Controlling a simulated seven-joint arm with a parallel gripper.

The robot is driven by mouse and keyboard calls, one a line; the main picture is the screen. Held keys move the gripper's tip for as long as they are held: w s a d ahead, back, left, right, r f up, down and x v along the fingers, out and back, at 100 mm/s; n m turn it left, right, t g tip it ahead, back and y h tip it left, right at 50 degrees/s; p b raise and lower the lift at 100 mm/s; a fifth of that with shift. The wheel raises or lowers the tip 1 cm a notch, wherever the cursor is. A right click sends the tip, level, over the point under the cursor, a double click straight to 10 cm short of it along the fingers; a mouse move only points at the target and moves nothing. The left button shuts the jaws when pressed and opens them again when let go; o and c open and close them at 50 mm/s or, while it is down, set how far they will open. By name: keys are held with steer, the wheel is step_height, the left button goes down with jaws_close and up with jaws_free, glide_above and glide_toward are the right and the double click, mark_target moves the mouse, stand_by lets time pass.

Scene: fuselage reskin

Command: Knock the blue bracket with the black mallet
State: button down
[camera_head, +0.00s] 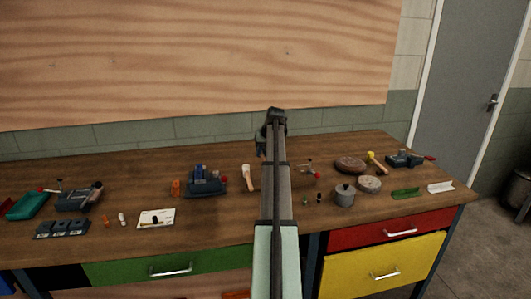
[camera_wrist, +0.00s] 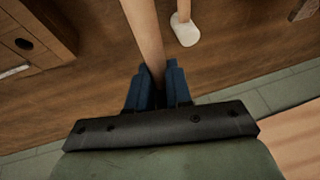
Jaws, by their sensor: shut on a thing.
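A blue piece that looks like the blue bracket (camera_head: 200,171) sits at the vise (camera_head: 206,187) left of the middle of the bench in the head view. My gripper (camera_wrist: 157,72) is shut on a pale wooden handle (camera_wrist: 143,30), which runs out of the top of the wrist view. The handle fits a mallet, but no black head can be made out. In the head view my gripper (camera_head: 262,143) is over the back of the bench, to the right of the blue piece and apart from it. My own arm hides much of it there.
A wooden-handled tool with a whitish end (camera_head: 247,176) lies between the vise and my arm; it also shows in the wrist view (camera_wrist: 185,30). A white card (camera_head: 148,218) lies front left.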

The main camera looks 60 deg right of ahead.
steer(key=w+a+r+n, duration=0.1)
steer(key=w+a+r, duration=0.2)
steer(key=w+a, duration=0.3)
steer(key=w+a+r+n+y, duration=0.1)
steer(key=w+a+r, duration=0.1)
steer(key=w+a, duration=0.4)
steer(key=w+a+r+n, duration=0.1)
steer(key=w+a+r, duration=0.2)
steer(key=w+a, duration=0.25)
steer(key=shift+n+y, duration=0.4)
steer(key=shift+n, duration=0.2)
steer(key=shift+s+a+f, duration=0.1)
steer(key=shift+a+f, duration=0.2)
steer(key=shift+f, duration=0.5)
steer(key=shift+s+a+f, duration=0.15)
steer(key=shift+a+f, duration=0.1)
steer(key=shift+f, duration=0.5)
steer(key=shift+s+a+f, duration=0.1)
steer(key=shift+a+f, duration=0.2)
steer(key=shift+f, duration=0.5)
steer(key=shift+f, duration=1.6)
steer(key=shift+r, duration=2.25)
